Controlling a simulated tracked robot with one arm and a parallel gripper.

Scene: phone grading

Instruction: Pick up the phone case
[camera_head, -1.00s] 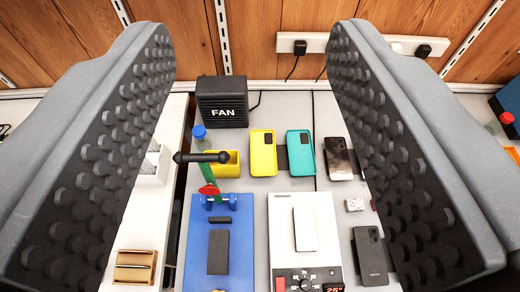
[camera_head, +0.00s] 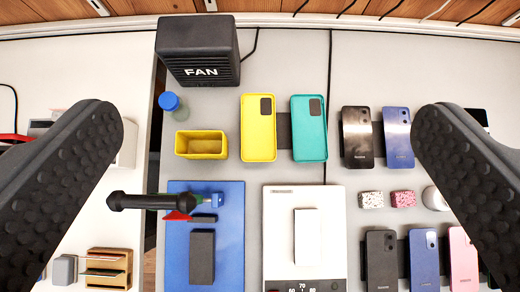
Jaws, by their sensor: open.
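A yellow phone case (camera_head: 257,130) and a teal phone case (camera_head: 308,130) lie side by side on the grey bench, each with a dark camera cutout at its top. A dark pad shows between them. My gripper (camera_head: 270,118) is wide open and empty. Its two dark studded fingers stand at the left and right of the picture, with both cases in view between them and apart from them. The right finger hides part of the bench at the right.
A black fan (camera_head: 198,50) stands behind left. A yellow bin (camera_head: 201,144), blue-capped bottle (camera_head: 172,103), blue mat (camera_head: 222,245) and white heating plate (camera_head: 277,235) are near the cases. Several phones (camera_head: 357,137) lie to the right. A black-handled tool (camera_head: 140,201) sticks out at the left.

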